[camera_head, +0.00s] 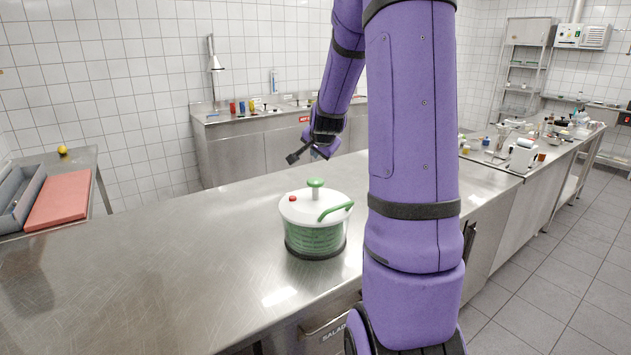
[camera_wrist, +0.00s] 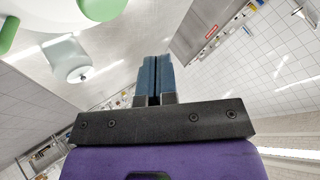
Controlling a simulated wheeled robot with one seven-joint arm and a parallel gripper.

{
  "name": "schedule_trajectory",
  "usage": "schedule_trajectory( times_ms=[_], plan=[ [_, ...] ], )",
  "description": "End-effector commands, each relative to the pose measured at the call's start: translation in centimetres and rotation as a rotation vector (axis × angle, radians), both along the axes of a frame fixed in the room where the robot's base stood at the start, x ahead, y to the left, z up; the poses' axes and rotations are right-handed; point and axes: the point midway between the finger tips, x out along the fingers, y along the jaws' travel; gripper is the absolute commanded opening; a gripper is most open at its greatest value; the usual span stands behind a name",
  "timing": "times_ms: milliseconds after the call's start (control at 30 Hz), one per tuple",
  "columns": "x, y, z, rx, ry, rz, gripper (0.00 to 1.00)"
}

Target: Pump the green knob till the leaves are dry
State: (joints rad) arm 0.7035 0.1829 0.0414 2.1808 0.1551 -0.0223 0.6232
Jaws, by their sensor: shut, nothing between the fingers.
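A salad spinner (camera_head: 314,240) stands upright on the steel counter. It has a clear body with green inside, a white lid, a green side handle (camera_head: 337,210) and a red button (camera_head: 292,198). The green knob (camera_head: 316,183) stands raised at the middle of the lid. My gripper (camera_head: 292,158) is above and slightly left of the knob, apart from it. In the wrist view my gripper's blue-grey fingers (camera_wrist: 155,75) are together with nothing between them. Green parts and a pale rounded part show at the upper left there; I cannot tell exactly which they are. The leaves are not clearly visible.
The steel counter (camera_head: 170,270) is bare to the left of the spinner. A red board (camera_head: 60,200) and a grey tray (camera_head: 15,195) lie on the side table at left, near a yellow fruit (camera_head: 62,150). Small items stand on the back and right counters.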

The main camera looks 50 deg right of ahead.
Motion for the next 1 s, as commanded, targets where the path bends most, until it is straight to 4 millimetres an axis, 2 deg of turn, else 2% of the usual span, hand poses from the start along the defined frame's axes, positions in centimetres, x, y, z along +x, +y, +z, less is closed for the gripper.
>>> schedule_trajectory(
  times_ms=[767, 1000],
  plan=[
    [0.0, 0.0, 0.0, 0.000, 0.000, 0.000, 0.00],
    [0.1, 0.0, 1.7, 0.004, -0.006, 0.006, 0.00]
  ],
)
